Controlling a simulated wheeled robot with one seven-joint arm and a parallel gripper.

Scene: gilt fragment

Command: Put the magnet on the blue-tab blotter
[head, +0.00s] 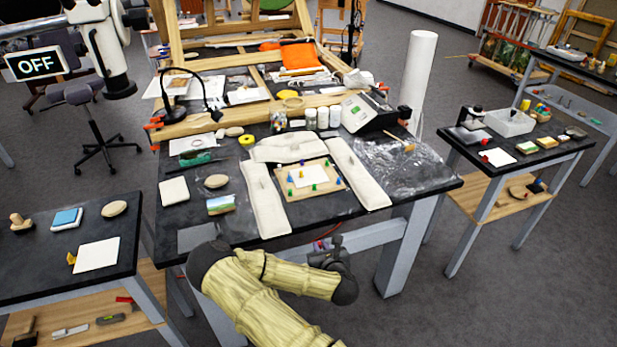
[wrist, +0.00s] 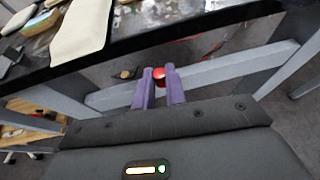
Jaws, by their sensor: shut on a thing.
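My gripper (head: 337,243) is in front of the main table's front edge, below its top. In the wrist view its two purple fingers (wrist: 158,88) are shut on a small red, rounded piece, which I take to be the magnet (wrist: 159,76). I cannot make out the magnet in the head view. No blotter with a blue tab shows clearly. A white sheet (head: 97,254) with a yellow tab lies on the left table, and a pale one (head: 498,158) with a red tab lies on the right table.
The main table (head: 330,213) holds a board (head: 305,188) with a white sheet and coloured pegs, between long pale pads (head: 266,200). Its legs and a grey crossbar (wrist: 215,78) stand near my gripper. Open floor lies between the main and right tables.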

